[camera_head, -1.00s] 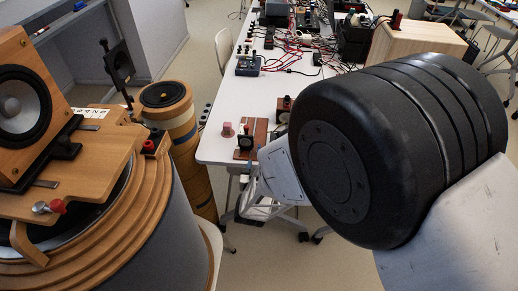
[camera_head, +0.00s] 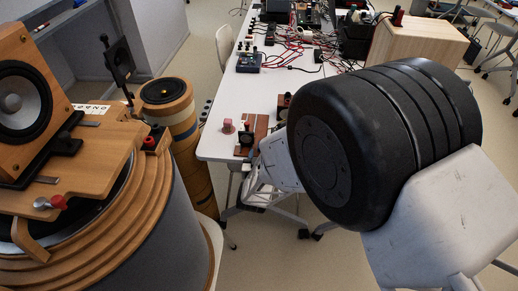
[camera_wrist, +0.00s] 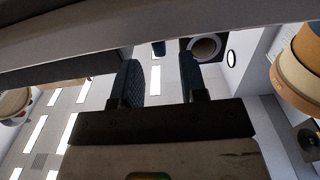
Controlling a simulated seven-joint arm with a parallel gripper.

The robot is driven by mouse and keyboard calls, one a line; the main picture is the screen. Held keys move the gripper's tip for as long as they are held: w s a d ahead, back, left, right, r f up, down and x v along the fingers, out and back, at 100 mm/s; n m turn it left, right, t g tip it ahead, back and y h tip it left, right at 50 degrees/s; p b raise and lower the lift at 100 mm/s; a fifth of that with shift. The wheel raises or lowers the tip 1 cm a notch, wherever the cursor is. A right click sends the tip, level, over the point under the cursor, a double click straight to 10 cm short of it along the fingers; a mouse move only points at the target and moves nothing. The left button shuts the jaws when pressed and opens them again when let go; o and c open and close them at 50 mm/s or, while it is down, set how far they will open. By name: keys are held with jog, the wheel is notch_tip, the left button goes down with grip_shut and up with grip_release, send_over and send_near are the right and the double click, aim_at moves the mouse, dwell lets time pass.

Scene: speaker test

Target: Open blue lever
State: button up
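No blue lever can be made out in either view. In the head view a red-tipped metal lever (camera_head: 50,203) sits at the front of the wooden top of a large round speaker cabinet (camera_head: 110,235). My gripper (camera_wrist: 158,78) shows in the wrist view with its two dark fingers apart and nothing between them. The wrist view looks up toward the ceiling lights. In the head view the gripper's fingers cannot be made out; my arm's large dark joint fills the right side.
A wooden speaker box (camera_head: 20,90) stands on the cabinet at left. A slim banded speaker column (camera_head: 180,125) stands behind it. A white table (camera_head: 222,110) holds cables, electronics and a wooden box (camera_head: 420,42). Open floor shows between cabinet and table legs.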

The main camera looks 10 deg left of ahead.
jog(key=shift+w, duration=1.8)
grip_shut()
